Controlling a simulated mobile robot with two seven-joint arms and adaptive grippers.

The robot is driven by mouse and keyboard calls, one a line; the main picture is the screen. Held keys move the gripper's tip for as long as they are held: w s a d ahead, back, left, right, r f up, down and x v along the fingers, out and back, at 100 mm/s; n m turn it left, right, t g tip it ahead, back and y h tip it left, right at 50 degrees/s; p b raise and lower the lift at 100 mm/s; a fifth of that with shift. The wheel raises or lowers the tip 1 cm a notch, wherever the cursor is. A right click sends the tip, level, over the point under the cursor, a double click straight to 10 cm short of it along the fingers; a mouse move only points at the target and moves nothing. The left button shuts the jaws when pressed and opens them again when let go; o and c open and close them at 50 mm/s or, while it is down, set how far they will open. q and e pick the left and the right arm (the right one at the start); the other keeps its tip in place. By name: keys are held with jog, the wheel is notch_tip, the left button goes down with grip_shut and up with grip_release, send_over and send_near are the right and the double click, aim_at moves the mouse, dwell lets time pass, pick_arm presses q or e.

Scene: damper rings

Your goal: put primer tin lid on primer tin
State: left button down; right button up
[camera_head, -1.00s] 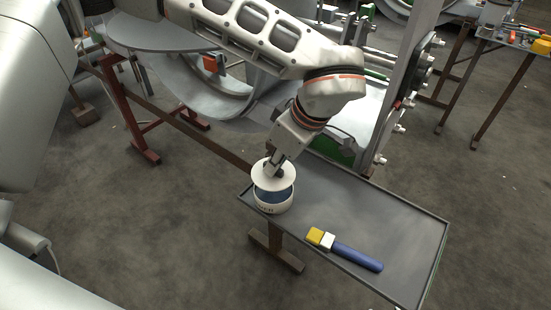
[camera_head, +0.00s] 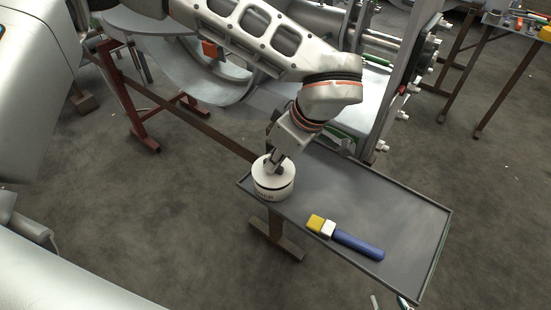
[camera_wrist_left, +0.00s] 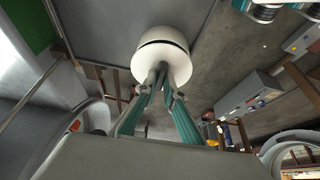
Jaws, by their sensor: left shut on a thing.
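The primer tin (camera_head: 272,193) is a white round tin near the left corner of the grey tray table. The white primer tin lid (camera_head: 262,171) is over it, roughly level, with a thin dark line between lid and tin. I cannot tell whether the lid is fully seated. My left gripper (camera_head: 275,168) is shut on the lid from above. In the left wrist view the fingertips (camera_wrist_left: 162,72) meet at the middle of the lid's disc (camera_wrist_left: 143,62), and the tin (camera_wrist_left: 165,36) shows behind it. My right gripper is not in view.
A brush (camera_head: 355,243) with a blue handle and yellow end lies on the tray table (camera_head: 400,215), right of the tin. The rest of the tray is clear. A red trestle (camera_head: 130,110) and large metal parts stand behind. Another table with small items is at the far right.

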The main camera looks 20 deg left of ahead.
pick_arm(q)
jog(key=shift+f, duration=0.3)
pick_arm(e)
jog(key=shift+s+a+f, duration=0.1)
jog(key=shift+s+f, duration=0.2)
jog(key=shift+s, duration=0.2)
pick_arm(q)
jog(key=shift+f, duration=0.2)
jog(key=shift+f, duration=0.1)
pick_arm(e)
jog(key=shift+w, duration=0.2)
pick_arm(q)
jog(key=c, duration=2)
grip_release()
jog(key=shift+f, duration=0.1)
jog(key=shift+c, duration=0.2)
pick_arm(e)
jog(key=shift+w, duration=0.2)
pick_arm(q)
jog(key=v, duration=1.2)
pick_arm(e)
jog(key=shift+s, duration=0.2)
